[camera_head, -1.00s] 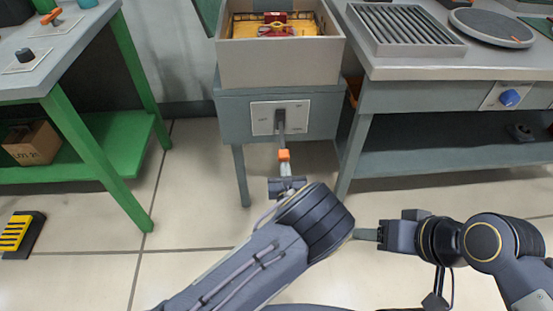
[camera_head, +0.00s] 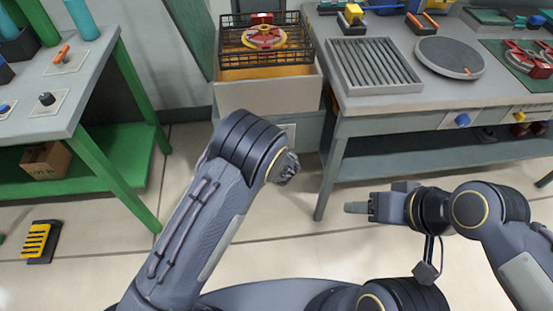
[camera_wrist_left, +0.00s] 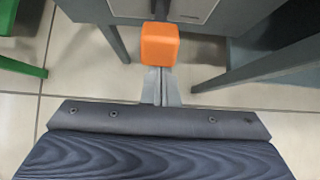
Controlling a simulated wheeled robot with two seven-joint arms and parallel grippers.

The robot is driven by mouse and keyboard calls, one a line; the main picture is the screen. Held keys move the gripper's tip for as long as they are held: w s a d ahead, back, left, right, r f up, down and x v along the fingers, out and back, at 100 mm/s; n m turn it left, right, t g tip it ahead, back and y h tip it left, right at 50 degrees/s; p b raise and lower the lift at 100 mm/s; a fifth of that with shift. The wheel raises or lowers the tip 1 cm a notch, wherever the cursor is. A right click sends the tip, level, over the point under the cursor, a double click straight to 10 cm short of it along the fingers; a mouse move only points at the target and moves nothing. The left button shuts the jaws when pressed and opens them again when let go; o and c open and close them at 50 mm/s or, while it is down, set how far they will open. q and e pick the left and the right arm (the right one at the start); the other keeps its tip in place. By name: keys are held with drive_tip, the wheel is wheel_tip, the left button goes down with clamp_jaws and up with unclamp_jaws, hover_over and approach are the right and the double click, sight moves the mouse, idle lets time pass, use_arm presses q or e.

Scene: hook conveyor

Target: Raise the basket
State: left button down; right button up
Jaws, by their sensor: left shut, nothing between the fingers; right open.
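The black wire basket (camera_head: 235,45) sits above the rim of the light grey tub (camera_head: 265,96), with a red wheel-like part inside it. In the left wrist view, the orange lever grip (camera_wrist_left: 160,44) is just ahead of my left gripper (camera_wrist_left: 160,84). Its fingers are shut with nothing between them. Whether they touch the grip is unclear. In the head view my left forearm hides that gripper and the lever. My right gripper (camera_head: 356,207) is open and empty, over the floor at right.
A grey bench (camera_head: 385,103) with a slatted rack (camera_head: 380,65) and a round plate (camera_head: 450,58) stands at right. A green-legged table (camera_head: 45,110) is at left. A yellow-and-black pedal (camera_head: 38,241) lies on the floor.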

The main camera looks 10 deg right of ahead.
use_arm(q)
drive_tip(key=shift+w+r+p, duration=0.35)
drive_tip(key=shift+r+p, duration=0.4)
use_arm(e)
wheel_tip(320, 180, up, 2)
drive_tip(key=shift+r, duration=0.1)
use_arm(q)
drive_tip(key=shift+w+r, duration=0.15)
wheel_tip(320, 180, down, 5)
drive_tip(key=s+b, duration=0.3)
drive_tip(key=b, duration=0.2)
drive_tip(key=w+r+p+v, duration=0.1)
drive_tip(key=v, duration=0.9)
drive_tip(key=shift+r+p, duration=0.3)
drive_tip(key=shift+p, duration=0.05)
use_arm(e)
drive_tip(key=f, duration=0.1)
drive_tip(key=s+a+f, duration=0.1)
drive_tip(key=f, duration=0.1)
drive_tip(key=shift+s+f, duration=0.15)
drive_tip(key=shift+s, duration=0.05)
